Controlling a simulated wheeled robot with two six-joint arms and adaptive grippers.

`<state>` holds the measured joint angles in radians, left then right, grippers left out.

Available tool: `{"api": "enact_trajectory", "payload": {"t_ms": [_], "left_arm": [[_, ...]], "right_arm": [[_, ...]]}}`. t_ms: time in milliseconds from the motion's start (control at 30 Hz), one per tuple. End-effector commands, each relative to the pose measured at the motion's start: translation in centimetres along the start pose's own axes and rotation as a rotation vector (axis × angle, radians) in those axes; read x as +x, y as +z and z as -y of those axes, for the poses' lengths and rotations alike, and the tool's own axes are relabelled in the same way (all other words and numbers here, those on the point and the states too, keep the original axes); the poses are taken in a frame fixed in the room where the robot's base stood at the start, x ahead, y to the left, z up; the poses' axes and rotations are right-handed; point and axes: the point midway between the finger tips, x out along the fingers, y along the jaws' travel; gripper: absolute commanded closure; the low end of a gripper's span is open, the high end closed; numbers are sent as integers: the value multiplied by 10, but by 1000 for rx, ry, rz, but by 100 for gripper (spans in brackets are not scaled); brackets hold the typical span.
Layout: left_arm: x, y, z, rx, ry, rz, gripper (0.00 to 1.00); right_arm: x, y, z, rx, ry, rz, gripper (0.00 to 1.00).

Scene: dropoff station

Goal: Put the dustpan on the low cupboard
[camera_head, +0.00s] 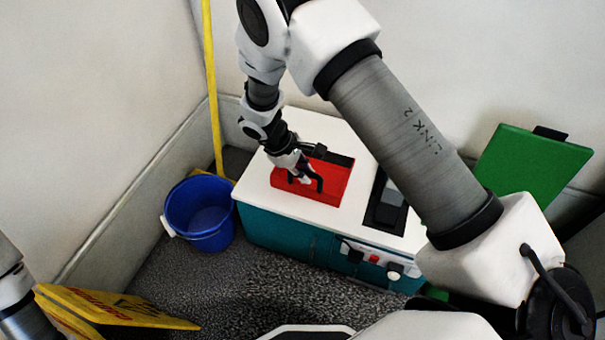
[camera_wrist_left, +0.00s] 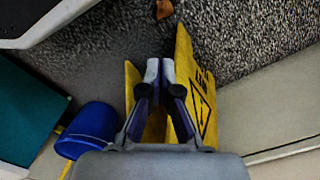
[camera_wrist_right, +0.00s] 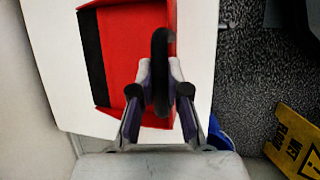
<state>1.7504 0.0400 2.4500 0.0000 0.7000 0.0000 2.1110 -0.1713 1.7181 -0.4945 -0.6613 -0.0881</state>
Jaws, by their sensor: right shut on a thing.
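The red dustpan (camera_head: 336,180) with a black lip lies over the white top of the low teal cupboard (camera_head: 258,188), left of its centre. In the right wrist view the dustpan (camera_wrist_right: 122,55) appears flat against the white top; I cannot tell whether it fully rests there. My right gripper (camera_head: 310,180) is shut on the dustpan's black handle, which stands between its fingers (camera_wrist_right: 160,75). My left gripper (camera_wrist_left: 160,68) is shut and empty, low over the floor near a yellow wet-floor sign (camera_wrist_left: 201,85). Its fingers are outside the head view.
A blue bucket (camera_head: 201,212) stands left of the cupboard, beside a yellow pole (camera_head: 211,90). A black device (camera_head: 386,203) sits on the cupboard, right of the dustpan. The yellow sign (camera_head: 120,308) is at lower left. A green panel (camera_head: 533,170) is at right.

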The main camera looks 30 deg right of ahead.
Motion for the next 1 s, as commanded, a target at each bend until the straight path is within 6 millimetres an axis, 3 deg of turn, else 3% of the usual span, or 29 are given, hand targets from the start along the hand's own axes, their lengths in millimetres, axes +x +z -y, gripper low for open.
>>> {"api": "enact_trajectory", "payload": {"t_ms": [133, 167, 200, 567, 667, 1000], "left_arm": [[1, 0, 0, 0, 0, 0, 100], [0, 0, 0, 0, 0, 0, 100], [0, 0, 0, 0, 0, 0, 100], [-2, 0, 0, 0, 0, 1, 100], [-11, 0, 0, 0, 0, 1, 100], [-49, 0, 0, 0, 0, 0, 100]], "right_arm": [[3, -1, 1, 0, 0, 0, 100], [3, -1, 1, 0, 0, 0, 75], [2, -1, 1, 0, 0, 0, 60], [-2, 1, 0, 1, 0, -1, 60], [-18, 1, -2, -1, 2, -1, 60], [-103, 2, -2, -1, 3, -2, 60]]}}
